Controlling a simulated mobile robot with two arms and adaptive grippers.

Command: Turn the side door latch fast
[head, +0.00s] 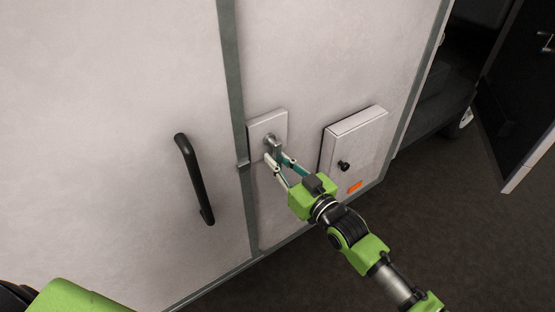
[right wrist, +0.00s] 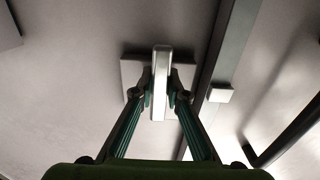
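The latch is a metal lever (head: 273,145) on a pale square plate (head: 281,122), mounted on the light wall panel just right of a grey vertical strip. In the head view the lever hangs roughly downward. My right gripper (head: 279,163) reaches it from the lower right. In the right wrist view the lever (right wrist: 161,75) stands upright in the picture between the two fingertips (right wrist: 161,90), and the pads appear to press on both its sides. Part of the plate (right wrist: 134,72) is hidden behind lever and fingers. My left gripper is out of view; only green arm parts show at the lower left.
A black bar handle (head: 194,180) is on the panel left of the grey strip (head: 234,95). A shallow box (head: 350,138) with a black knob (head: 344,166) sticks out right of the latch, close to my right arm. Dark floor (head: 440,230) is clear at the right.

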